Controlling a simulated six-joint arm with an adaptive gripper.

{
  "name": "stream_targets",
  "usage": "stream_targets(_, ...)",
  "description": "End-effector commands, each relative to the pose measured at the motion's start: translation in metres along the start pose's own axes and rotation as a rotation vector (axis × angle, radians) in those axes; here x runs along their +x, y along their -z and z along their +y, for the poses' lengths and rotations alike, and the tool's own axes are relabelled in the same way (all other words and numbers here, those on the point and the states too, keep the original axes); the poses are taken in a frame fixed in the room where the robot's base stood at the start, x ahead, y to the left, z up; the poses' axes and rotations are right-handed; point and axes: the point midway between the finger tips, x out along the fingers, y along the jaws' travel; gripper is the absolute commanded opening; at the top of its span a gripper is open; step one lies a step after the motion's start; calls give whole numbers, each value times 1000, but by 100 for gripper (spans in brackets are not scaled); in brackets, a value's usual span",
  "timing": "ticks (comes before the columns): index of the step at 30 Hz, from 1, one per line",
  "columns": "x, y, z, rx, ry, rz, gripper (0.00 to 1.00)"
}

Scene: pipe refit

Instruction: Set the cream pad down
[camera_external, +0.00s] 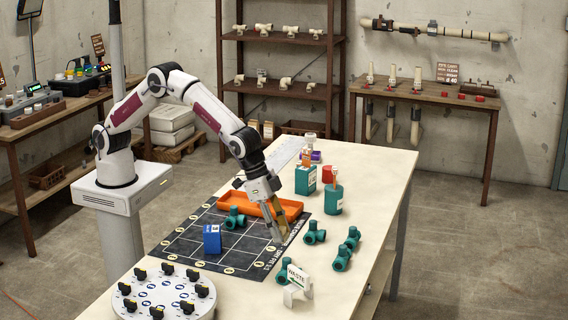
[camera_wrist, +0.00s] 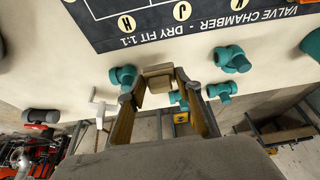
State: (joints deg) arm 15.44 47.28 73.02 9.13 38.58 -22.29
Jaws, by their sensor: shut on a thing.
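In the wrist view, my gripper (camera_wrist: 160,88) is shut on a small tan-cream block, the cream pad (camera_wrist: 158,70), held between the fingertips. The pad cannot be made out clearly in the external view. The mat (camera_wrist: 100,40) fills the top of the wrist view, with its printed title. I cannot tell whether the pad touches the surface below.
Several teal fittings (camera_external: 314,234) lie on the table right of the mat, close to my gripper. A white WASTE sign (camera_external: 299,277) stands near them. A blue box (camera_external: 212,239) and a teal tee (camera_external: 235,218) stand on the mat.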

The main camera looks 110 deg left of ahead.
Motion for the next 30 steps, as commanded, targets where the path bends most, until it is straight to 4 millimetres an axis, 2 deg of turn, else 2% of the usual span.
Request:
stream_targets(3, 7, 18, -15, -18, 6, 5, 19)
stream_targets(9, 10, 42, -32, -31, 8, 13, 19)
stream_targets(15, 2, 60, -33, -17, 2, 21, 19)
stream_targets(19, -5, 64, -31, -1, -1, 18, 19)
stream_targets(30, -4, 60, -32, 15, 2, 6, 19)
